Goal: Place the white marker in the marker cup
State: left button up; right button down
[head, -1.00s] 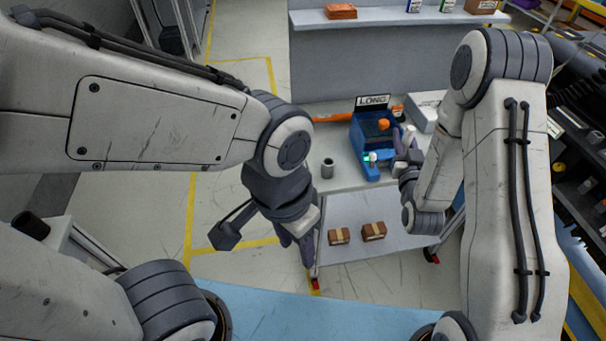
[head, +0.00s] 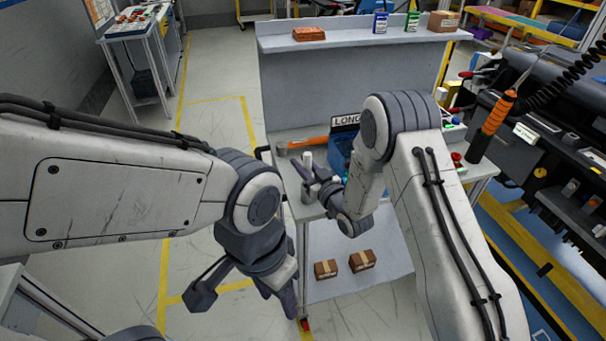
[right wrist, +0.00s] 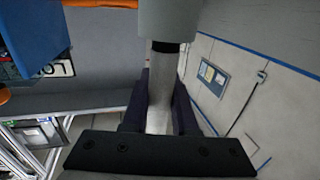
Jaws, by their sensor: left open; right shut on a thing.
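The white marker (head: 307,160) stands about upright in my right gripper (head: 314,181), which is shut on it. It also shows between the fingers in the right wrist view (right wrist: 161,95), with a black band near its far end. The grey marker cup (head: 307,192) is on the table directly below the marker in the head view. In the right wrist view the cup (right wrist: 181,18) meets the marker's banded end at the rim; I cannot tell how far inside that end is. My left gripper (head: 284,298) is open and empty, low in front of the table.
A blue bin (head: 340,152) with a LONG sign (head: 345,122) stands right of the cup, partly behind my right arm. An orange-handled tool (head: 309,143) lies behind the cup. Two brown boxes (head: 362,260) sit on the lower shelf. A dark dashboard module (head: 525,150) is at right.

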notch_tip(320, 180, down, 3)
jog(key=shift+f, duration=0.15)
jog(key=shift+f, duration=0.2)
jog(key=c, duration=0.7)
grip_release()
